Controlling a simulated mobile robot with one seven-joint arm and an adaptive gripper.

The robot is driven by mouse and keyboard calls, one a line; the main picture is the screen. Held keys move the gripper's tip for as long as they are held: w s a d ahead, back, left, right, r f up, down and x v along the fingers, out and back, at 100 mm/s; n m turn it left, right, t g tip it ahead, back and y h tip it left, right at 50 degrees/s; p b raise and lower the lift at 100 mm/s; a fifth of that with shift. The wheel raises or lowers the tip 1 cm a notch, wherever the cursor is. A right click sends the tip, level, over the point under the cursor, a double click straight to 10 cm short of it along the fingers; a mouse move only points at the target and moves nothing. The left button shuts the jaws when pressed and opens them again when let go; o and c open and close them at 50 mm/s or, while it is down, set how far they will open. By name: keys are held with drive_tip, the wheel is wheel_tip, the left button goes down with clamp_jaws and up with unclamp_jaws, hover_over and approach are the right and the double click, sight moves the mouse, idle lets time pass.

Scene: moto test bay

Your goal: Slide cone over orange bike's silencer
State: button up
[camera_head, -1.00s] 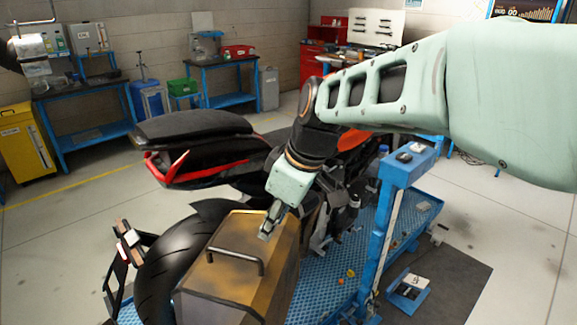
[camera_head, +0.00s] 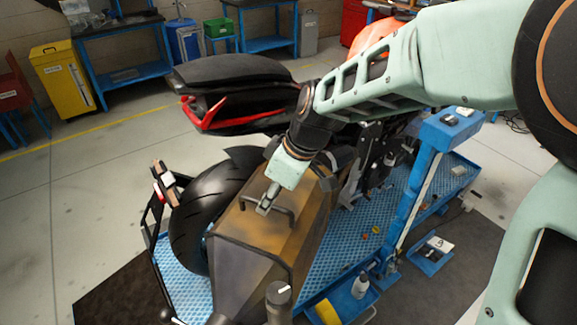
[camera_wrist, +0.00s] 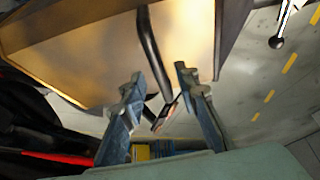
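The cone (camera_head: 262,240) is a brownish-gold tapered metal hood with a dark rim, beside the bike's rear wheel. A black bar handle (camera_head: 284,216) stands on its top. My gripper (camera_head: 265,207) points down at this handle. In the wrist view, the fingers (camera_wrist: 160,100) are apart, with the handle bar (camera_wrist: 150,45) running between them; I cannot tell if they touch it. The cone (camera_wrist: 85,45) fills the upper part there. The bike (camera_head: 225,75) has a black and red tail and orange bodywork (camera_head: 370,42). I cannot make out its silencer.
The bike is on a blue lift platform (camera_head: 182,284). A blue post (camera_head: 412,205) stands right of the cone. The floor at left is clear.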

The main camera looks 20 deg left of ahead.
drive_tip(key=shift+a+f, duration=0.15)
drive_tip(key=shift+f, duration=0.2)
drive_tip(key=shift+c, duration=0.7)
clamp_jaws()
drive_tip(key=shift+w, duration=0.1)
